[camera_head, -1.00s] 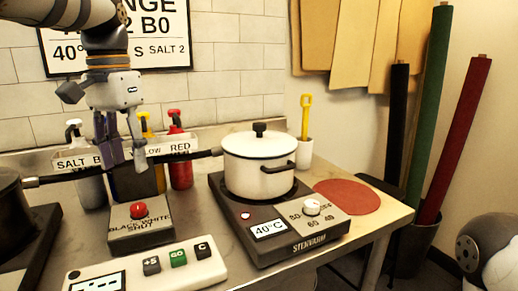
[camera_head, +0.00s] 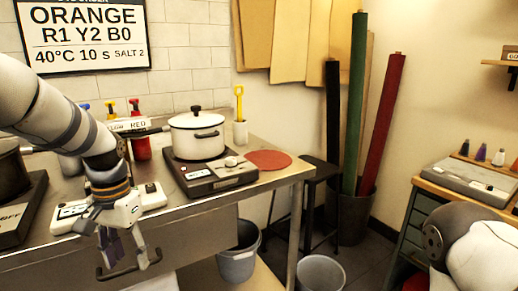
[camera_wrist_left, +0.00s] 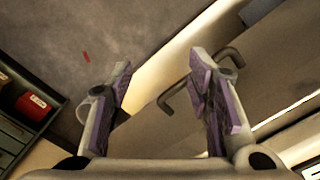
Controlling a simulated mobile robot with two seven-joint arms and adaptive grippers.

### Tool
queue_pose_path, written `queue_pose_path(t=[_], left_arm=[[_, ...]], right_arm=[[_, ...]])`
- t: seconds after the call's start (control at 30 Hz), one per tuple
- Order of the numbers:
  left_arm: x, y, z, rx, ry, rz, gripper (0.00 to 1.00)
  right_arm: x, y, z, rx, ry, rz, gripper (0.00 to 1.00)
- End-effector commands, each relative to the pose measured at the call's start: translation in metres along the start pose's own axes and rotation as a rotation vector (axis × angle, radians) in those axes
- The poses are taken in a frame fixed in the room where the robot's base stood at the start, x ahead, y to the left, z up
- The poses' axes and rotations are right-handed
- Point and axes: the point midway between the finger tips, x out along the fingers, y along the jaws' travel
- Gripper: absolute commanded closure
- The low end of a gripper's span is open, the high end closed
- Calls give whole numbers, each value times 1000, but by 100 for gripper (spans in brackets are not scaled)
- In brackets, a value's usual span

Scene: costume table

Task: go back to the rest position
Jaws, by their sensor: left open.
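My left gripper (camera_head: 122,247) hangs in front of the table's front side, below the tabletop edge, in the head view. Its fingers point down and are open with nothing between them. In the left wrist view the two purple-padded fingers (camera_wrist_left: 163,100) stand well apart over the floor and a metal handle (camera_wrist_left: 200,80). My right gripper is not in view; only a rounded grey and white part of my body (camera_head: 480,245) shows at the lower right.
A white pot (camera_head: 197,145) stands on a hot plate (camera_head: 225,180), beside a red round mat (camera_head: 268,160) on the steel table. Grey buckets (camera_head: 237,265) stand below. A stool (camera_head: 320,170), fabric rolls (camera_head: 355,110) and a drawer cabinet (camera_head: 420,235) are to the right.

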Motion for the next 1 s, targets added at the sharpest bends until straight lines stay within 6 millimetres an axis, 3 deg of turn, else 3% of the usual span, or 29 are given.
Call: queue_pose_path(t=[0.03, 0.13, 0.2, 0.33, 0.4, 0.5, 0.6, 0.7, 1.0], left_arm=[[43, 7, 14, -9, -25, 7, 54], [128, 24, 55, -43, -43, 14, 54], [182, 38, 98, -72, -55, 18, 54], [250, 67, 199, -132, -80, 22, 54], [265, 80, 252, -163, -89, 21, 54], [268, 94, 309, -197, -96, 18, 54], [263, 101, 338, -216, -95, 15, 54], [261, 102, 346, -223, -91, 13, 54], [261, 102, 344, -223, -88, 13, 54]], right_arm=[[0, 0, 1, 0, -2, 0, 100], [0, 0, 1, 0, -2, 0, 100], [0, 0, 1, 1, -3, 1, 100], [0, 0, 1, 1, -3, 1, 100], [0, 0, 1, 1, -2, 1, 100], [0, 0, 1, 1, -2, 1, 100], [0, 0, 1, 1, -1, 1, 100], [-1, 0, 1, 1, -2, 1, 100], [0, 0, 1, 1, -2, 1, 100]])
